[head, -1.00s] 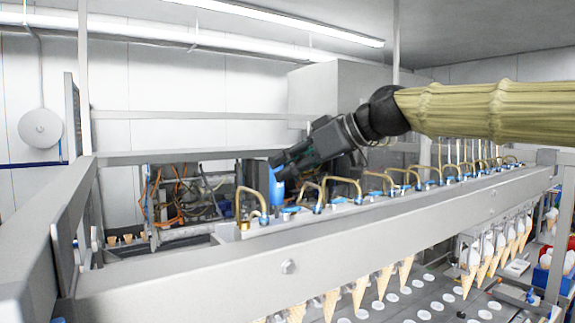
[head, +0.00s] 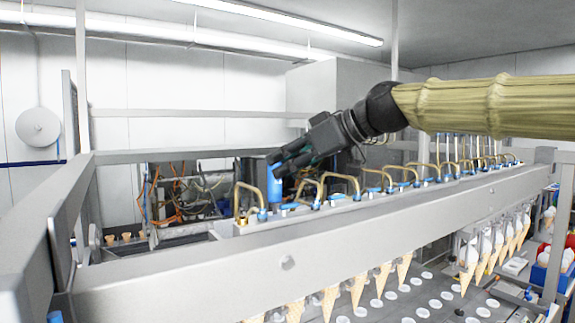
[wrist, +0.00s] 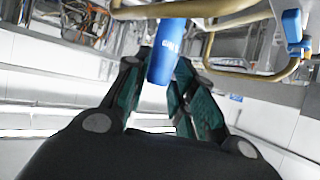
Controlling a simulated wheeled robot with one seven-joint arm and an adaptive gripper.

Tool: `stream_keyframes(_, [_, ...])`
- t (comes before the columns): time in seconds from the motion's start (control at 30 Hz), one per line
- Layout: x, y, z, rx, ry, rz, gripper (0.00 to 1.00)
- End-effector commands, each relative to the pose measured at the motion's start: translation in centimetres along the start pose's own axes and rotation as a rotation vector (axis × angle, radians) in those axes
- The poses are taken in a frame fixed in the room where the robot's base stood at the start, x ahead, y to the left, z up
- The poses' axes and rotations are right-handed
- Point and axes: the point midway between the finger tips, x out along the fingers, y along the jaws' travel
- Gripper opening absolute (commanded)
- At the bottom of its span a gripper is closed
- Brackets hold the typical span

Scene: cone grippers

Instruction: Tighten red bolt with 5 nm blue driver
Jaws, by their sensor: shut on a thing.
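My gripper (head: 280,165) is shut on the blue driver (head: 275,188) above the left end of the machine's beam. The driver points down, and its lower end reaches the row of brass pipes. I cannot make out the red bolt in either view, and I cannot tell whether the driver's tip touches anything.
Bent brass pipes (head: 340,180) with blue fittings run along the top of the grey beam (head: 290,262). Wafer cones (head: 357,291) hang below it. A grey side rail (head: 35,240) stands at left. Loose orange and black cables (head: 185,190) lie behind.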

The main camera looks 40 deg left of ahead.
Motion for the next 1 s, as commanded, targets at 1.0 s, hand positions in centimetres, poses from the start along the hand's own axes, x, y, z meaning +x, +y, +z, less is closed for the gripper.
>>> stream_keyframes(1.0, [0.4,-1.1,0.0,0.166,-0.003,0.323,0.03])
